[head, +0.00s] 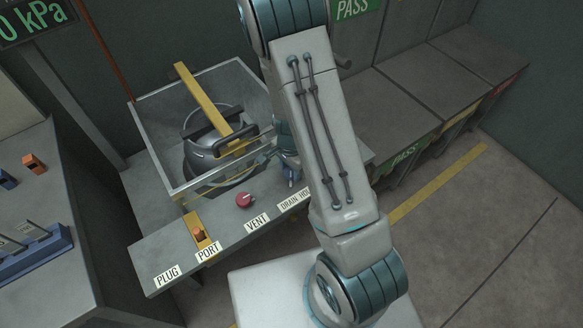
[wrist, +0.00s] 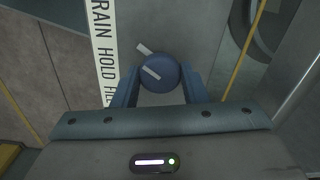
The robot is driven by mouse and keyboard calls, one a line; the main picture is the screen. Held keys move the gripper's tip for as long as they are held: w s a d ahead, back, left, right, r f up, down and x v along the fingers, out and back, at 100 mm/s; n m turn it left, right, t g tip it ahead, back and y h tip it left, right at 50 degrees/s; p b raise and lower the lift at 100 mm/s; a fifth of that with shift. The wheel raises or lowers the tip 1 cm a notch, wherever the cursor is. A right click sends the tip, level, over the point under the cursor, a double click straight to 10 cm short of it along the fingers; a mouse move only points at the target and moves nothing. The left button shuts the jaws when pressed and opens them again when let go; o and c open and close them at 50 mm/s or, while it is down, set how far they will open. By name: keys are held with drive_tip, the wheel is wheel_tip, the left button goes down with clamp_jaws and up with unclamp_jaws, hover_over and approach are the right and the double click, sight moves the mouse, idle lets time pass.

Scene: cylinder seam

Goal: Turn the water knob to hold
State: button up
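The water knob (wrist: 165,64) is a round blue dial with pale grey marks, set on the grey panel in the wrist view. One pale mark sticks out past its edge to the upper left, towards the DRAIN end of the white label (wrist: 105,50). HOLD stands at the middle of that label; its last word is partly cut off. My gripper (wrist: 158,82) is open, with a blue finger on each side of the knob and small gaps between. I cannot tell how deep the fingers reach. In the head view my arm hides much of this spot.
In the head view a clear-walled tank (head: 165,120) holds a dark pot-like vessel (head: 208,150) under a yellow bar (head: 200,95). A red knob (head: 245,200) stands by VENT, and an orange plug (head: 198,234) by PORT. A blue rack (head: 35,255) is on the left bench.

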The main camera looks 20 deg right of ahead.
sight(290, 171)
idle(0.3)
drive_tip(key=n+b, duration=0.1)
drive_tip(key=n, duration=0.1)
drive_tip(key=shift+w+f+n+b, duration=0.1)
drive_tip(key=shift+n+b, duration=1.25)
drive_tip(key=shift+n, duration=0.95)
drive_tip(key=o, duration=1)
drive_tip(key=shift+c, duration=0.2)
wheel_tip(290, 171, up, 14)
drive_tip(key=p, duration=0.1)
